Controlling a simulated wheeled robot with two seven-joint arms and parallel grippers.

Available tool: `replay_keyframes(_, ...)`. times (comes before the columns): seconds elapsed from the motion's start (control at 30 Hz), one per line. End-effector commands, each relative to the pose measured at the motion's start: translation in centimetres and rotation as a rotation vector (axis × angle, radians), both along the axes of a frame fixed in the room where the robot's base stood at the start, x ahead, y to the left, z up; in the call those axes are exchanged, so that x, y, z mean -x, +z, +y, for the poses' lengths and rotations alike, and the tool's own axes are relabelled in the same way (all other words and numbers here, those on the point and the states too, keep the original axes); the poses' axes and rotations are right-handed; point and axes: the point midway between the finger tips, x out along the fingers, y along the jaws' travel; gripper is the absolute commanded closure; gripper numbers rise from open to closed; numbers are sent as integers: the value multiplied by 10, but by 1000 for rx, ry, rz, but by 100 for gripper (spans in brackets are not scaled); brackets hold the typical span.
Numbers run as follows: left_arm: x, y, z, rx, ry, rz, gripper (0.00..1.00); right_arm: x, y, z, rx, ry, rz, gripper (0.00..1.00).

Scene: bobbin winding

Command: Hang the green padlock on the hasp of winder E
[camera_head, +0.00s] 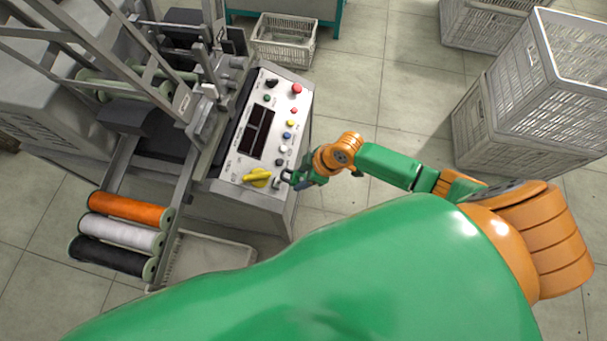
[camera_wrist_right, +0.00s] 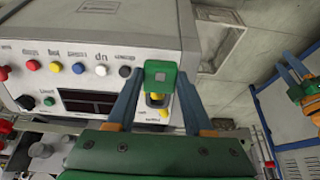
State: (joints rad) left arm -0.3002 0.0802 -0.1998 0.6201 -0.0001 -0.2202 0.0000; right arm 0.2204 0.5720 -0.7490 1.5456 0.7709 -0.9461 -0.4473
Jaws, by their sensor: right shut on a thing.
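My right gripper (camera_head: 287,178) is at the lower right edge of the winder's control panel (camera_head: 231,168), beside the yellow rotary handle (camera_head: 257,177). In the right wrist view its two blue fingers (camera_wrist_right: 161,80) are shut on the green padlock (camera_wrist_right: 160,69). A grey loop shows just below the padlock body; I cannot tell whether it is shackle or hasp, or whether they touch. The yellow handle (camera_wrist_right: 165,113) is partly hidden behind the padlock. Blue, orange and green parts at the right wrist view's right edge may be my left gripper (camera_wrist_right: 298,80); its jaws are unclear.
The panel carries several buttons, a black knob (camera_head: 272,83) and dark displays (camera_head: 255,132). Orange, white and black thread spools (camera_head: 130,210) are at the winder's lower left. Grey crates (camera_head: 520,95) stand at right. Floor right of the panel is clear around my right arm.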

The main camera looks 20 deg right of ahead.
Motion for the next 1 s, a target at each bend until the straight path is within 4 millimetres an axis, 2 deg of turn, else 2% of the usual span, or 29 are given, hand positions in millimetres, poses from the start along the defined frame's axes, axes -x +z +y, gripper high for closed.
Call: replay_keyframes(1.0, 0, -29, 0, 0, 0, -1, 50, -8, -29, 11, 0, 0, -1, 100)
